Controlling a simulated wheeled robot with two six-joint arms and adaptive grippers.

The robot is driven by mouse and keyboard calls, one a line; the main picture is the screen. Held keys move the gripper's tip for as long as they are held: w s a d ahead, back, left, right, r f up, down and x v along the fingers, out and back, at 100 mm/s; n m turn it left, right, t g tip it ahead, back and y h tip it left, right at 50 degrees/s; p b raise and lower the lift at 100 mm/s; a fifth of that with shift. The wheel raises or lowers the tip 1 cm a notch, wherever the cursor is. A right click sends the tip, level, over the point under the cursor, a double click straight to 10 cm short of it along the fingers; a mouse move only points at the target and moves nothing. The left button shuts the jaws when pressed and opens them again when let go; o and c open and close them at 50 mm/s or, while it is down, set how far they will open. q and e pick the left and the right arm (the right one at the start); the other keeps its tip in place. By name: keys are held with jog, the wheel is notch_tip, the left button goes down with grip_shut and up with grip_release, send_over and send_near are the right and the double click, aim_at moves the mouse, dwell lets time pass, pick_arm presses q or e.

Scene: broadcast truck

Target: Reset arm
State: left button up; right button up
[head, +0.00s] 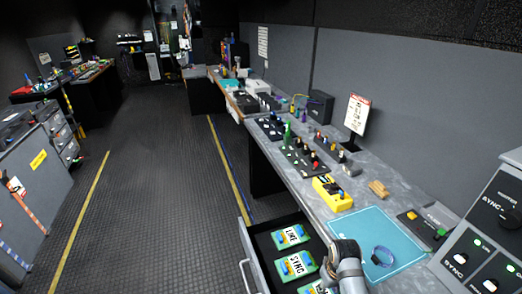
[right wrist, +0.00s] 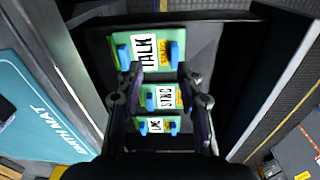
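My right arm (head: 349,270) comes in at the bottom of the head view, beside the open drawer (head: 250,262). In the right wrist view my right gripper (right wrist: 160,82) points down into the drawer with its fingers spread. No thing is clearly held between them. My left gripper is not in view.
A blue mat (head: 376,243) lies on the grey counter (head: 350,192) above the drawer. A yellow box (head: 332,193), a sign on a stand (head: 357,115) and a control panel (head: 495,235) stand along the counter. The floor (head: 150,190) to the left is clear.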

jog(key=s+d+r+m+t, duration=0.25)
jog(key=s+r, duration=0.45)
jog(key=s, duration=0.6)
jog(key=s+d+f, duration=0.1)
jog(key=d+f, duration=0.1)
jog(key=f, duration=1.1)
jog(key=s+d+f, duration=0.1)
jog(key=f, duration=1.1)
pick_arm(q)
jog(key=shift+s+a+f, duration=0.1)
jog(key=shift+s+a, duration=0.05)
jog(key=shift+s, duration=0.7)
pick_arm(e)
jog(key=s+d+f+g, duration=0.1)
jog(key=s+f+g, duration=0.1)
jog(key=s+f, duration=1.5)
jog(key=shift+s+h, duration=0.3)
jog(key=shift+s, duration=0.45)
